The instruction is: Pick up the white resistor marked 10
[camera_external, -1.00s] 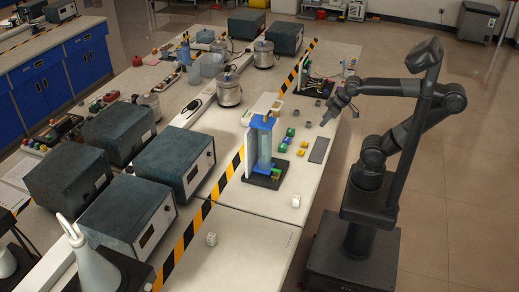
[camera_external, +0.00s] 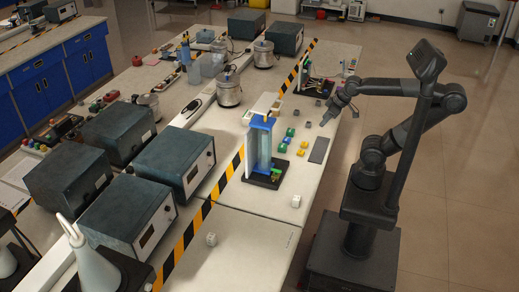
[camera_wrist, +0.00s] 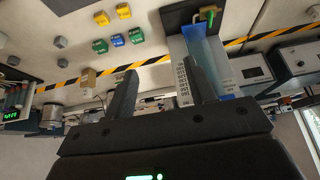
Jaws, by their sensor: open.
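I cannot make out either white block in the wrist view.
A blue-framed clear column (camera_external: 263,150) stands on a dark base between my gripper and the white blocks. Several yellow, green and blue blocks (camera_external: 302,149) and a dark flat plate (camera_external: 319,150) lie beside it. Large dark instrument boxes (camera_external: 175,162) stand left of the striped tape.

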